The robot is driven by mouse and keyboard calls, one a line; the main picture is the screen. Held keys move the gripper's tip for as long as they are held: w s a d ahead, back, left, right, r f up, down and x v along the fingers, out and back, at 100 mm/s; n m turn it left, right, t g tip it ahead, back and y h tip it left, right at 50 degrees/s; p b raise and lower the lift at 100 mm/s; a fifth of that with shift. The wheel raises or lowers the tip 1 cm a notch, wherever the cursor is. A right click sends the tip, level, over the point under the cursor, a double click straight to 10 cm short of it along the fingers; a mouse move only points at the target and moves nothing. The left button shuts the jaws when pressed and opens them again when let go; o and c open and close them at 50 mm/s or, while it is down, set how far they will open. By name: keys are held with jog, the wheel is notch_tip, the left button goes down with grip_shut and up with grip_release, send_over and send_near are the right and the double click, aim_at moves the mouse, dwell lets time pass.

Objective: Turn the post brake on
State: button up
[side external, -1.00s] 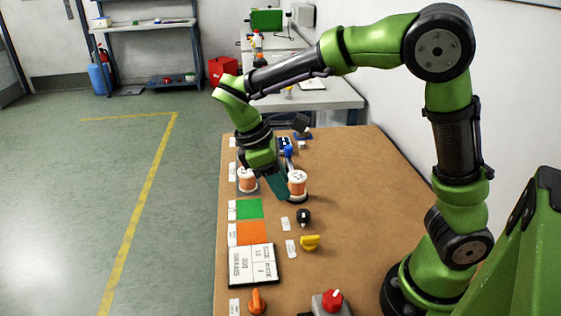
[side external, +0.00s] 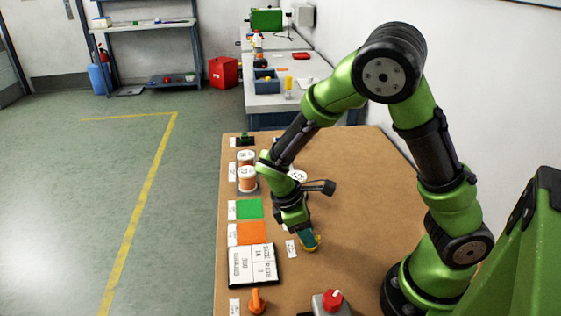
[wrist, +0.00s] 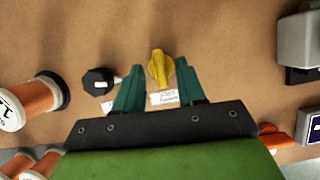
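A yellow knob (wrist: 161,68) with a raised grip stands on the brown table, beside a small white label (wrist: 163,98) whose print is too small to read surely. In the side external view the yellow knob (side external: 312,246) is partly hidden by my fingers. My gripper (wrist: 161,76) is open, with one teal finger on each side of the knob. In the wrist view there are gaps between the fingers and the knob; I cannot tell whether either finger touches it. My gripper (side external: 309,237) is low over the table in the side external view.
A black knob (wrist: 98,82) stands left of the yellow one in the wrist view, with an orange spool (wrist: 38,100) beyond it. An orange knob (side external: 257,301), a red knob on a grey box (side external: 333,301) and a printed panel (side external: 254,265) are nearer the side camera.

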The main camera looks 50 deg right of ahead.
jog(key=shift+s+d+f, duration=0.15)
jog(key=shift+f, duration=0.3)
grip_shut()
